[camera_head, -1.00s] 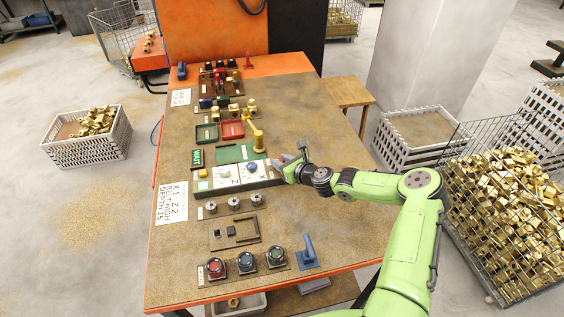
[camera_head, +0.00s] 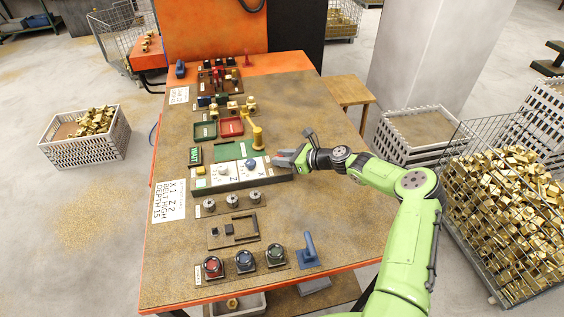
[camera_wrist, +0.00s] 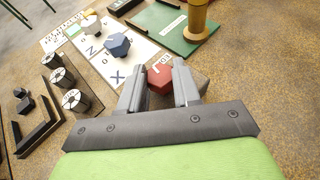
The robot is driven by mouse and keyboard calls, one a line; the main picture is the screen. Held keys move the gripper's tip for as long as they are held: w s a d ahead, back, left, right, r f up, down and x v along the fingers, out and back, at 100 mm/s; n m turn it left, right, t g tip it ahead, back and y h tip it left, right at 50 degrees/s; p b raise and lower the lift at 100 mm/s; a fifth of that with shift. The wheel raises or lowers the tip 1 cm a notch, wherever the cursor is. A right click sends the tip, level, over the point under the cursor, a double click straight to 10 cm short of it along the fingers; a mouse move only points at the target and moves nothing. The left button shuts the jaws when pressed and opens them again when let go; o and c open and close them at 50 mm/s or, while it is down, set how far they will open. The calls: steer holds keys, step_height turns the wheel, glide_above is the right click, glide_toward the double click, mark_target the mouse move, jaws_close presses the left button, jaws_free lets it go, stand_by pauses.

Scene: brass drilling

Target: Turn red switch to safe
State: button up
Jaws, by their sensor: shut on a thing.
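The red switch (camera_wrist: 159,78) is a faceted red knob with a pale mark, at the end of the white panel (camera_wrist: 140,60) in the wrist view. My gripper (camera_wrist: 160,86) has one finger on each side of it and is shut on it. A small white label (camera_wrist: 166,59) sits beside the knob, too small to read surely. In the head view my gripper (camera_head: 279,160) is at the right end of the panel and hides the red switch. The knob's exact setting cannot be told.
A blue knob (camera_wrist: 117,45) by the letter X and a white knob (camera_head: 223,171) by Z stand on the same panel. A yellow post (camera_head: 257,139) rises close behind my gripper. Several silver knobs (camera_head: 232,200) are in front. The table's right side is clear.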

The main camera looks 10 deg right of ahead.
steer(key=shift+w+d+f+n+g+y+b, duration=0.1)
steer(key=shift+f+n+g+y+b, duration=0.05)
steer(key=shift+n+g+y+b, duration=0.3)
steer(key=shift+w+f+n+g+y+b, duration=0.1)
steer(key=shift+n+g+y+b, duration=0.2)
steer(key=shift+b, duration=0.2)
steer(key=n+g+y+b, duration=0.1)
steer(key=n+g+b, duration=0.1)
steer(key=b, duration=0.1)
steer(key=shift+r+n+g, duration=0.15)
steer(key=shift+n+g, duration=0.1)
steer(key=shift+r, duration=0.1)
steer(key=o, duration=1.1)
steer(key=shift+c, duration=0.2)
